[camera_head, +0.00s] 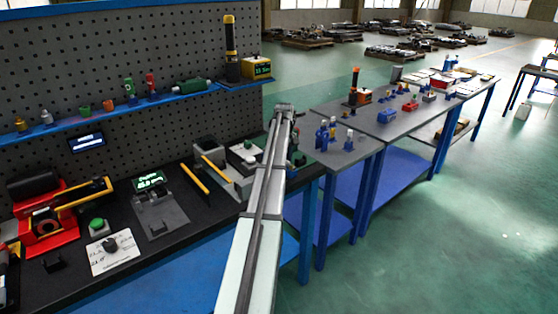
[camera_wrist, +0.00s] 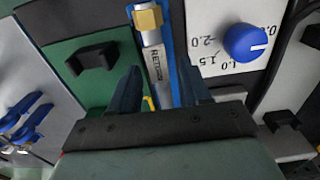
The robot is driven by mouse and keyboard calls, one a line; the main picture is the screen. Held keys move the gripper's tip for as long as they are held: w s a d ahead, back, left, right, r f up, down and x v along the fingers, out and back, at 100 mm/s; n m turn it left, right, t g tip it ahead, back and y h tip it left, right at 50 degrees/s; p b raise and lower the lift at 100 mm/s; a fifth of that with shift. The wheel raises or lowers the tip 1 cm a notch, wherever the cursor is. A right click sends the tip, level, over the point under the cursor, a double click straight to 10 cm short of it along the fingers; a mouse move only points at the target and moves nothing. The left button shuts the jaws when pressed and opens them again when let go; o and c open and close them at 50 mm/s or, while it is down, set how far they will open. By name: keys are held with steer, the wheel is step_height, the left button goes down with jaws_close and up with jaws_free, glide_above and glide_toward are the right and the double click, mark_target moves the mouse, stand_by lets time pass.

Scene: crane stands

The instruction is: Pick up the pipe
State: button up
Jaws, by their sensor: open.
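A silver pipe (camera_wrist: 153,62) with a brass hex fitting on its upper end shows in the wrist view. Dark lettering that starts "RET" runs along it, and a blue strip lies along its right side. My gripper (camera_wrist: 158,72) is open, with one dark finger on each side of the pipe. I cannot tell whether either finger touches it. The pipe's lower end is hidden by the gripper body. In the head view my arm reaches toward the right end of the black bench; I cannot make out the pipe there.
In the wrist view a blue knob (camera_wrist: 245,42) on a white dial panel stands close right. A black handle (camera_wrist: 90,58) on a green panel is at left, with blue-handled parts (camera_wrist: 28,120) beyond. In the head view a pegboard (camera_head: 120,60) rises behind the bench.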

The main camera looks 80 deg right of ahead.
jaws_close()
stand_by(0.3)
stand_by(0.3)
step_height(320, 180, up, 17)
steer(key=shift+g+h, duration=0.8)
steer(key=f, duration=0.3)
steer(key=w+f, duration=0.1)
steer(key=f, duration=0.4)
steer(key=shift+w+d+f, duration=0.4)
steer(key=shift+s+d+r+g+h, duration=0.2)
steer(key=shift+s+d, duration=0.1)
steer(key=shift+d, duration=0.35)
steer(key=shift+s+d+r+g+h, duration=0.2)
steer(key=shift+s+d, duration=0.1)
steer(key=shift+d, duration=0.3)
